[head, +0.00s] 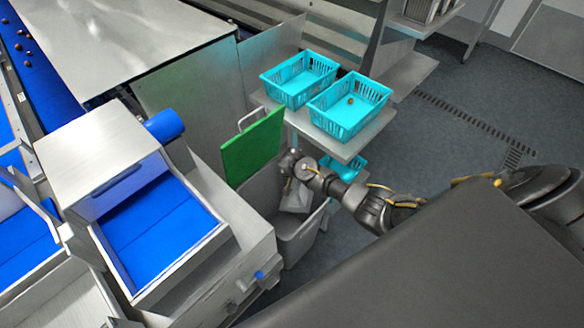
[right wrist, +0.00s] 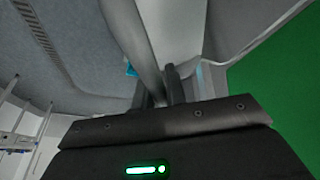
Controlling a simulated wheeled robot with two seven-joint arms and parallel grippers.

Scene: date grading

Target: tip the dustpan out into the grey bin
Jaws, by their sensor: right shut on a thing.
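My right gripper (head: 291,168) reaches in from the right in the head view and is shut on the grey dustpan (head: 296,198). In the right wrist view, the dustpan's grey handle (right wrist: 138,42) runs up from between the dark fingers (right wrist: 163,88). The dustpan hangs below the gripper, over the mouth of the grey bin (head: 299,244); its exact tilt and contents cannot be told. A green panel (head: 252,146), apparently the bin's raised lid, stands behind the opening. The bin's inside is mostly hidden. My left gripper is not in view.
Two turquoise baskets (head: 344,132) (head: 281,72) stand on a steel shelf just behind the bin; the nearer holds a small brown date. Another turquoise basket (head: 350,165) is lower down. A blue-lined steel chute (head: 160,228) is left of the bin. Open floor (head: 450,95) lies to the right.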

